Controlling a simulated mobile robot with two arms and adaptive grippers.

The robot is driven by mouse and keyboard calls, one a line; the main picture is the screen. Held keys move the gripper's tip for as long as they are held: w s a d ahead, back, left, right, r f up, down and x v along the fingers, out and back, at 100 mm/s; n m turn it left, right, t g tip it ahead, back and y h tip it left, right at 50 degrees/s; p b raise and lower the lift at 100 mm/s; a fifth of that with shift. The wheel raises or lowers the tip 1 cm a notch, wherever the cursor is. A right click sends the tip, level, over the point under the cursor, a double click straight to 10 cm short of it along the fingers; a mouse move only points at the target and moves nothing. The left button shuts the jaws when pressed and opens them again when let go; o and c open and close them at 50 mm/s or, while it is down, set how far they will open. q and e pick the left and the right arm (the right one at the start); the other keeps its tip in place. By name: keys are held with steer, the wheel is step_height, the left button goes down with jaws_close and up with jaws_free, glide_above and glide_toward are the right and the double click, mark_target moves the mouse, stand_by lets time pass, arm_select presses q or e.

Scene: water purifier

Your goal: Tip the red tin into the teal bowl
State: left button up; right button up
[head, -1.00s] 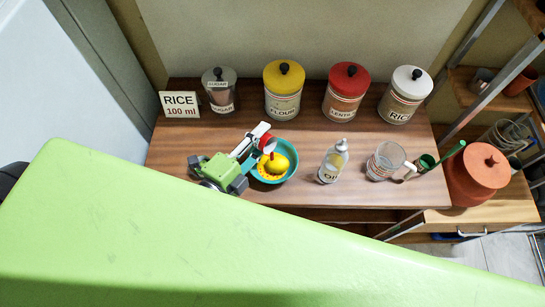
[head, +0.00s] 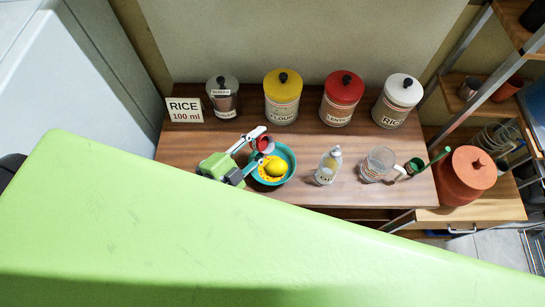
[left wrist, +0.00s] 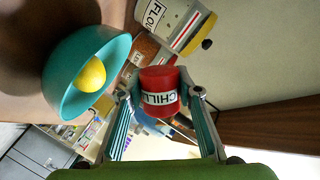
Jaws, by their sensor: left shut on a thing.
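The red tin (head: 265,145) is in my left gripper (head: 257,143), at the upper left edge of the teal bowl (head: 289,174) in the head view. The left wrist view shows the red tin (left wrist: 160,80) with a CHILLI label, held between the fingertips (left wrist: 164,95) of the left gripper. The tin's opening and contents cannot be made out. The teal bowl also shows in the left wrist view (left wrist: 62,62), beside the tin. A yellow lemon (head: 276,168) lies in the bowl, with some orange-yellow stuff under it. My right gripper is out of view.
An oil bottle (head: 327,167), a glass measuring jug (head: 377,164) and a green cup (head: 413,166) stand right of the bowl. Several lidded canisters, including a yellow flour one (head: 282,97), line the back. A RICE 100 ml card (head: 184,110) stands at the back left.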

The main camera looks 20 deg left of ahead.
arm_select(q)
steer(key=r+n+p, duration=0.1)
steer(key=a+n+p, duration=0.1)
steer(key=r+n+p, duration=0.1)
steer(key=p, duration=0.1)
steer(key=shift+w+a+r+h, duration=0.15)
steer(key=shift+w+r+h, duration=0.15)
steer(key=shift+h, duration=0.1)
steer(key=shift+w+a+n+p, duration=0.15)
steer(key=shift+a+n+p, duration=0.2)
steer(key=shift+n, duration=0.15)
steer(key=shift+w+a+r+n+h+p, duration=0.25)
steer(key=shift+a+n, duration=0.25)
steer(key=shift+n, duration=0.3)
steer(key=shift+w+a+r+n+h+p, duration=0.2)
steer(key=shift+w+a+r+n, duration=0.1)
steer(key=shift+a+n, duration=0.4)
steer(key=shift+w+a+r+n+h+p, duration=0.15)
steer(key=shift+w+a+r+n+p, duration=0.15)
steer(key=shift+n, duration=0.6)
steer(key=shift+a, duration=0.1)
steer(key=shift+f, duration=0.1)
